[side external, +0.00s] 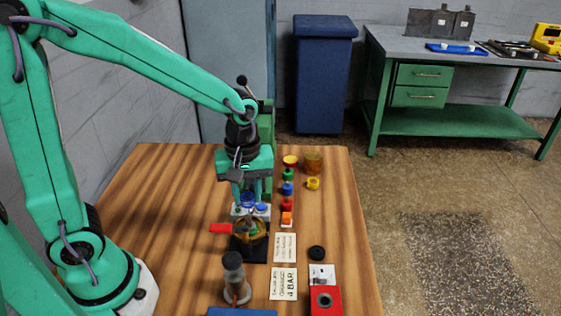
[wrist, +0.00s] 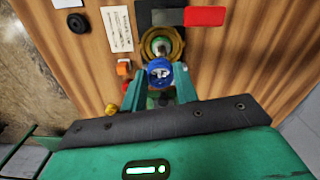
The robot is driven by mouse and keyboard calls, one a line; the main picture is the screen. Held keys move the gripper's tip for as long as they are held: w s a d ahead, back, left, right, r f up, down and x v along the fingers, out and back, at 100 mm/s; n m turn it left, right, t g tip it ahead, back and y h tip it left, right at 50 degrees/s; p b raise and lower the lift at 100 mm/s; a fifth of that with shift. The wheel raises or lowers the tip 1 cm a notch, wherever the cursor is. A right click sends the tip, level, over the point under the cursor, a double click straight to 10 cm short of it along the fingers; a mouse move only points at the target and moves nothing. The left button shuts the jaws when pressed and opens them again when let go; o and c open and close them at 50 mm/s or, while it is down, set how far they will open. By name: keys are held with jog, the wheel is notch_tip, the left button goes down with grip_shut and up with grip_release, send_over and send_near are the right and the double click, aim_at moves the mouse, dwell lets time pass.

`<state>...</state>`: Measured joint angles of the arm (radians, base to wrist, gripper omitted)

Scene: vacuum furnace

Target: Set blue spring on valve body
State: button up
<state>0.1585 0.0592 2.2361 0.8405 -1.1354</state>
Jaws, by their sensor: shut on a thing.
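My gripper (side external: 249,203) points down and is shut on a blue spring (wrist: 160,72), a round blue piece between the two green fingers in the wrist view. In the side view it shows as a blue patch (side external: 247,199) partly hidden by the fingers. The brass valve body (side external: 250,233) stands on a black base with a red handle (side external: 220,228) to its left. In the wrist view the valve body (wrist: 162,44) is an open ring with green inside, just beyond the spring. I cannot tell whether the spring touches it.
Right of my gripper, several small coloured parts (side external: 287,188) stand in a row beside an amber cup (side external: 313,162). Printed cards (side external: 284,284), a black ring (side external: 316,253) and a red block (side external: 325,300) lie nearer. A dark-topped cylinder (side external: 233,270) stands in front. The table's left side is clear.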

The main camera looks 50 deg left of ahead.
aim_at(248, 214)
jog(key=shift+s, duration=0.15)
jog(key=shift+f, duration=0.2)
jog(key=shift+f, duration=0.95)
jog(key=shift+f, duration=2.35)
dwell(2.3)
jog(key=o, duration=1.4)
jog(key=shift+r, duration=0.15)
jog(key=shift+r, duration=3.6)
